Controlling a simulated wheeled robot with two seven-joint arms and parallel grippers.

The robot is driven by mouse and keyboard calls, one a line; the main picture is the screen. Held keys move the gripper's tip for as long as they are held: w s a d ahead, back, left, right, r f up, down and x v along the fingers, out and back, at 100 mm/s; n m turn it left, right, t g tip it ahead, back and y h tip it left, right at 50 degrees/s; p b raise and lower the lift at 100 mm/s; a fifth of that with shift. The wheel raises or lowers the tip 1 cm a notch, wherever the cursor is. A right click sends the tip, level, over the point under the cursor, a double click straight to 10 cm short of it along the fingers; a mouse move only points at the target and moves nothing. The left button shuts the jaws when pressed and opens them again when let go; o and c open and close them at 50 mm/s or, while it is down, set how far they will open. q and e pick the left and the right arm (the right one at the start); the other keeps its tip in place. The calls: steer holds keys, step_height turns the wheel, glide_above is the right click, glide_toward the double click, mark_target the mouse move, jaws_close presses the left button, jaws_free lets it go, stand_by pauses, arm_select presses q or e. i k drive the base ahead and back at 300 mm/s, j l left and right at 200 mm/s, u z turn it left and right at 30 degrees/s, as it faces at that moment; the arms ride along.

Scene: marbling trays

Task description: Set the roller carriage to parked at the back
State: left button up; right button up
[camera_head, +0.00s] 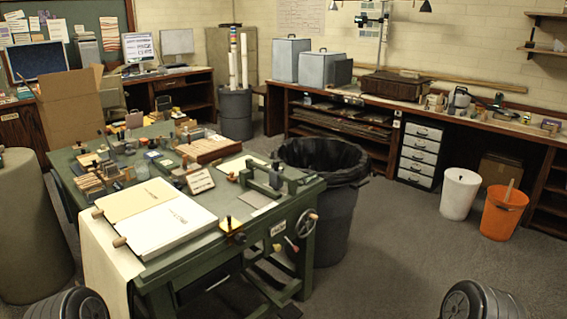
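A green table (295,215) stands in the middle left of the head view, with a handwheel (307,223) on its right end. A low green and dark assembly (270,178) spans part of the right end of the tabletop. It looks like the roller carriage, but its parts are too small to tell its exact setting. Neither of my grippers is in view. Rounded dark and grey parts at the bottom left and bottom right edges look like parts of my arms.
White sheets (160,230) lie at the table's near left. Wooden blocks (205,148) and small tools crowd its far part. A black bin (330,215) stands close to its right end. A white bucket (460,193) and an orange bucket (503,212) stand right; the floor before them is clear.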

mark_target(275, 182)
steer(key=i+j+u, duration=0.1)
steer(key=i+u, duration=0.35)
steer(key=i, duration=0.15)
steer(key=i+l+u, duration=0.15)
steer(key=i+u, duration=0.35)
steer(key=i, duration=0.1)
